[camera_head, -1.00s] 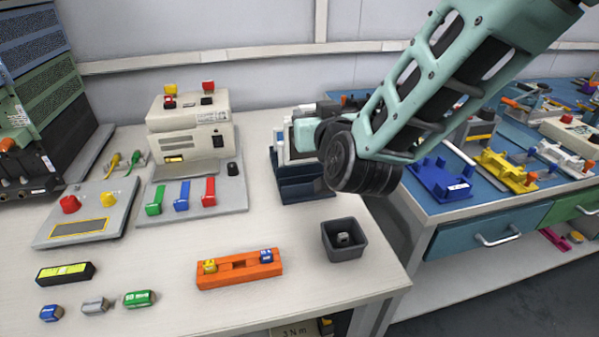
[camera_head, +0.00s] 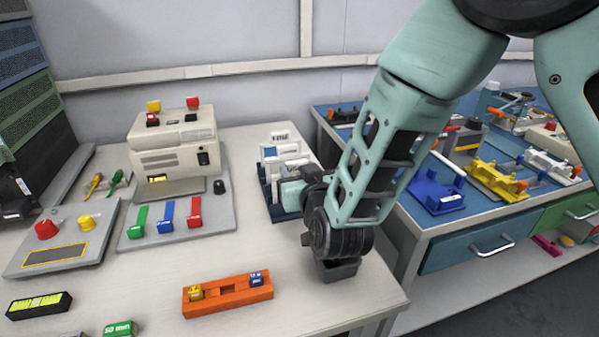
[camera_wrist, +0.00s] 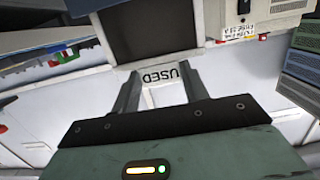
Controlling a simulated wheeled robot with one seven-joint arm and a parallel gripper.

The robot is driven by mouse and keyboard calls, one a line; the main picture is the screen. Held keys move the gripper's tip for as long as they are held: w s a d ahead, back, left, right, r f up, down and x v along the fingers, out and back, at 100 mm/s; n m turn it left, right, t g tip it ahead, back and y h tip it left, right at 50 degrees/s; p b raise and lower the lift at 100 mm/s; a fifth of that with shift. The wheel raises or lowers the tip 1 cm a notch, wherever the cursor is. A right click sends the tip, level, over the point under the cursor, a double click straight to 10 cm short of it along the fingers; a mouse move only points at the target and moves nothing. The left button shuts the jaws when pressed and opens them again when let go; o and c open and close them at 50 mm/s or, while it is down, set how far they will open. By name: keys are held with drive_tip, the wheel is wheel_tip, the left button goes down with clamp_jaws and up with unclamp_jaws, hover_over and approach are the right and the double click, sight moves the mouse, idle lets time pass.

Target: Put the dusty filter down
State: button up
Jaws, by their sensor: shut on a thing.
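In the wrist view, my gripper (camera_wrist: 160,82) has a finger on each side of a pale piece marked "USED", the dusty filter (camera_wrist: 160,74). Its lettering reads upside down, and a dark square panel lies just beyond it. In the head view, my gripper (camera_head: 296,190) is low over the table at the dark blue rack (camera_head: 290,213). White labelled parts (camera_head: 281,147) stand upright at this rack. My wrist hides the fingertips and the held filter there, so I cannot tell whether the filter touches the rack.
An orange tray (camera_head: 228,295) lies in front. A beige machine (camera_head: 175,145) stands to the left, with coloured levers before it. The blue-topped bench (camera_head: 440,215) is at the right. Table surface between rack and orange tray is clear.

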drive_tip(key=shift+f, duration=0.1)
drive_tip(key=o, duration=1.2)
